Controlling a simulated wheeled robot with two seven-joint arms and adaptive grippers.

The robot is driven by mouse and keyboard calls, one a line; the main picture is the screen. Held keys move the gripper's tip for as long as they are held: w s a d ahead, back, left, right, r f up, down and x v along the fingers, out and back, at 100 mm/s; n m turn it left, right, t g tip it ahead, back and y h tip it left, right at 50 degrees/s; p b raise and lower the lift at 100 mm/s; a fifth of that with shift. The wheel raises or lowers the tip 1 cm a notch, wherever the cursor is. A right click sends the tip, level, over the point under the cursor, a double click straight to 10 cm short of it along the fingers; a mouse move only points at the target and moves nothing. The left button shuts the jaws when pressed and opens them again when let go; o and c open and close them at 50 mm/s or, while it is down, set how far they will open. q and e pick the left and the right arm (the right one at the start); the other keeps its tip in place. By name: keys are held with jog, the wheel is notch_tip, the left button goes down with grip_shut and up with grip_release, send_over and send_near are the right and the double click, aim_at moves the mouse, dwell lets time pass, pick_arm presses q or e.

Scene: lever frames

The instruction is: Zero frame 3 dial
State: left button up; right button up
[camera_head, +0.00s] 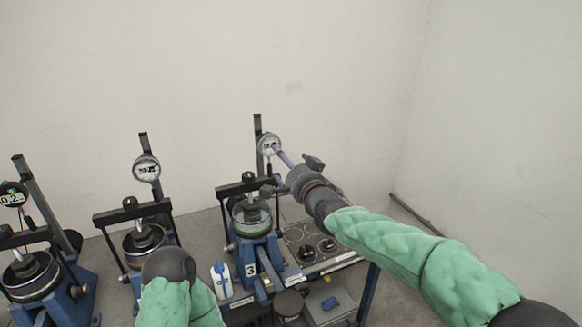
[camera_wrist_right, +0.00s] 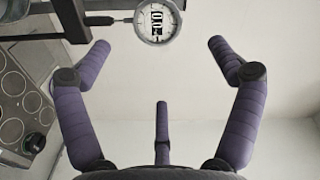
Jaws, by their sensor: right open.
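The frame 3 dial (camera_head: 269,144) is a round, pale-faced digital gauge on a dark post, above the blue frame marked 3 (camera_head: 250,269). In the right wrist view the dial (camera_wrist_right: 158,20) is at the top centre, just beyond the fingertips; its digits are sideways and too small to read surely. My right gripper (camera_head: 285,164) is beside the dial at its lower right. In its wrist view the purple fingers (camera_wrist_right: 156,48) are spread, with nothing between them. My left arm shows at the lower left; its gripper is not visible.
Two similar frames with dials (camera_head: 146,169) (camera_head: 13,194) stand to the left. A white and blue bottle (camera_head: 222,281) stands left of frame 3. A tray with round recesses (camera_head: 301,234) lies to its right. The wall is behind; the air between is free.

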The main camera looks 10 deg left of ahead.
jog(key=shift+v, duration=1.1)
